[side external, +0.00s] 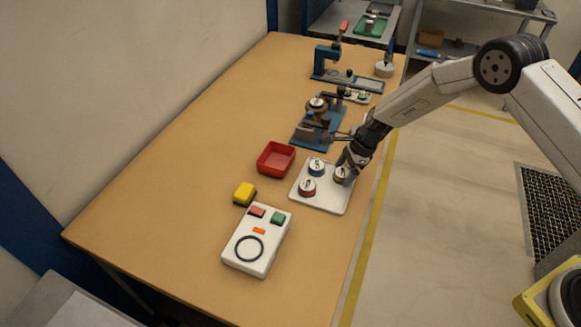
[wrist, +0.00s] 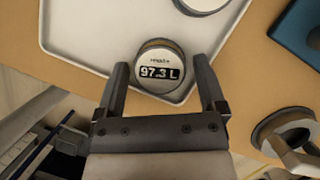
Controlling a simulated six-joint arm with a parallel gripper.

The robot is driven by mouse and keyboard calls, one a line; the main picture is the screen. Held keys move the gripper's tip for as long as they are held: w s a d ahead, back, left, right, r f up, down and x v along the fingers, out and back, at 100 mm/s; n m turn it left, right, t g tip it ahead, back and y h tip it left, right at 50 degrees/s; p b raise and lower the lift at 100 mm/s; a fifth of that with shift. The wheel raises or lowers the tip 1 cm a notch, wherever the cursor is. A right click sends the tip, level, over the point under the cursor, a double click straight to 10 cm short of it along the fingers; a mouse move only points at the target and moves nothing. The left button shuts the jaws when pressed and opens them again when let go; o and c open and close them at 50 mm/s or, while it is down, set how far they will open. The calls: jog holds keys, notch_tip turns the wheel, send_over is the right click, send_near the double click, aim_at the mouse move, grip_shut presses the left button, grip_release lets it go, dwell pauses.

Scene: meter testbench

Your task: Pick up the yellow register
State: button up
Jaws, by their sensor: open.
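The yellow register (side external: 341,174) sits at the right side of a white tray (side external: 325,203), with a dull yellow-brown rim. In the wrist view, the register (wrist: 160,56) shows a white face reading 97.3 L. My gripper (side external: 349,165) is over the tray's right edge, close to this register and partly covering it in the side view. In the wrist view, my gripper (wrist: 162,70) is open, with one finger on each side of the register and gaps between. I cannot tell how far the fingertips are above the tray.
A blue-rimmed register (side external: 317,167) and a red-rimmed register (side external: 307,187) share the tray. A red bin (side external: 276,159), a yellow block (side external: 244,193) and a white box with buttons (side external: 256,241) lie left. A blue-based fixture (side external: 318,125) stands behind. The table's left side is clear.

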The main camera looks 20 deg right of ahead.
jog(key=c, duration=1)
jog(key=shift+c, duration=0.2)
jog(key=shift+r, duration=0.2)
jog(key=shift+r, duration=0.8)
jog(key=s+d+r, duration=0.2)
jog(key=s+r, duration=0.9)
jog(key=s, duration=0.3)
